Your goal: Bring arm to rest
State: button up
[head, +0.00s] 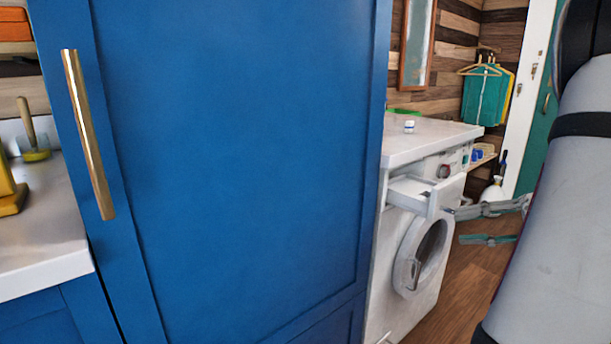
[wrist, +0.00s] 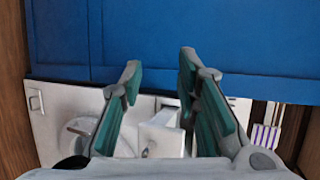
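My arm shows at the right edge of the head view, and my gripper (head: 458,226) reaches in from the right in front of the white washing machine (head: 385,290). Its two grey and teal fingers are spread apart with nothing between their tips. The upper finger overlaps the front of the machine's pulled-out drawer (head: 411,194); I cannot tell whether they touch. In the wrist view my gripper (wrist: 158,62) is open, with the drawer (wrist: 163,135) showing between and behind the fingers.
A tall blue cabinet (head: 230,150) with a brass handle (head: 88,135) fills the middle. The machine's round door (head: 421,252) looks shut. A white worktop (head: 425,135) lies above it. Wooden floor (head: 462,280) shows right of the machine. Green and yellow cloths (head: 484,98) hang behind.

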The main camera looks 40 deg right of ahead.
jog(key=w+a+r+n+g+y, duration=0.1)
jog(key=w+a+n+g, duration=0.15)
jog(key=a, duration=0.55)
jog(key=w+a+n+g+y, duration=0.1)
jog(key=a+g, duration=0.2)
jog(key=a, duration=0.4)
jog(key=w+a+r+n+g+y, duration=0.1)
jog(key=w+a+n+g, duration=0.15)
jog(key=a, duration=0.55)
jog(key=s+a+f+n+g+h, duration=0.2)
jog(key=s+a+f+n+h, duration=0.1)
jog(key=s+a+n+h, duration=0.25)
jog(key=s+a+f+n+g+h, duration=0.2)
jog(key=s+a+f+h, duration=0.15)
jog(key=s+a, duration=0.35)
notch_tip(320, 180, up, 34)
jog(key=s+d+t+p, duration=0.1)
jog(key=t+p, duration=0.2)
jog(key=p, duration=2.8)
jog(key=shift+d+f+t+p, duration=0.15)
jog(key=shift+t+p, duration=0.15)
jog(key=shift+t, duration=0.1)
jog(key=shift+d+n+h, duration=0.1)
jog(key=shift+n+h, duration=0.15)
jog(key=shift+h, duration=0.05)
